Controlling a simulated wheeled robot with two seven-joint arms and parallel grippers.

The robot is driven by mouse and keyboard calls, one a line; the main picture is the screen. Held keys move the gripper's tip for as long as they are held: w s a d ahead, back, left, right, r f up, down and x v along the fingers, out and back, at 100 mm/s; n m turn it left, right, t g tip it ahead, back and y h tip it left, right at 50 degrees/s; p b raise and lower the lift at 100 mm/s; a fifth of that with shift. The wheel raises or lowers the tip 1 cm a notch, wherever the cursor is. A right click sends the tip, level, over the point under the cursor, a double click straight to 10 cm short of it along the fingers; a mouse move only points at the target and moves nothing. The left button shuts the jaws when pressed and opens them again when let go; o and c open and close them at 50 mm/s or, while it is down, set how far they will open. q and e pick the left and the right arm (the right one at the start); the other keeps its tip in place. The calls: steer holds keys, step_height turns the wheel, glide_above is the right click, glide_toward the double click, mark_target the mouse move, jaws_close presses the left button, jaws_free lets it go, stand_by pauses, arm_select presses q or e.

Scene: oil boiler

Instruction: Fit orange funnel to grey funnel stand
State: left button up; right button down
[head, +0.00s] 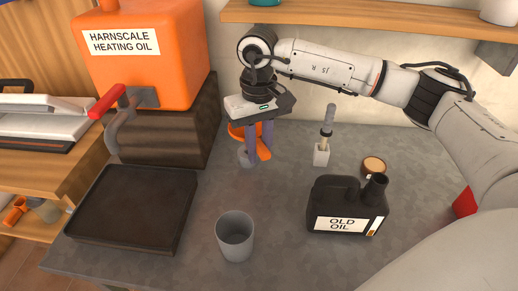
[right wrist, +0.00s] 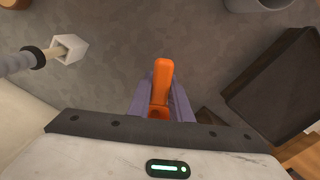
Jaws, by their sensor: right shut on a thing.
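The orange funnel (head: 264,153) is held between the purple fingers of my right gripper (head: 260,150), above the back of the worktop. In the right wrist view its orange part (right wrist: 162,85) sticks out between the fingers (right wrist: 160,100). Part of the funnel is hidden by the gripper. The grey cup-shaped stand (head: 235,236) is upright on the worktop, open at the top, nearer the front than the gripper and apart from the funnel. Its edge shows at the top of the right wrist view (right wrist: 258,4). My left gripper is out of view.
A black oil can (head: 346,205) stands right of the stand. A dark tray (head: 135,210) lies to the left. The orange oil tank (head: 150,60) sits on a dark block behind. A brush in a white holder (head: 321,154) and a round lid (head: 374,166) are right of the gripper.

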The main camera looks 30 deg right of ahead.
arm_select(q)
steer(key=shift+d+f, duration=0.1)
arm_select(e)
steer(key=shift+f, duration=0.2)
steer(key=shift+f+b, duration=1.5)
steer(key=shift+f, duration=0.25)
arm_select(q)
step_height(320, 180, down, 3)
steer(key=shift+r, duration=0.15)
arm_select(e)
steer(key=c, duration=1.5)
jaws_free()
steer(key=shift+c, duration=0.2)
steer(key=shift+r, duration=0.6)
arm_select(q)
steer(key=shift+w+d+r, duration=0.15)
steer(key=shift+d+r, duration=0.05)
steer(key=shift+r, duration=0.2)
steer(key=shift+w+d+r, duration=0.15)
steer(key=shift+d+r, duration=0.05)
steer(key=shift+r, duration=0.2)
arm_select(e)
step_height(320, 180, up, 9)
steer(key=shift+r, duration=0.15)
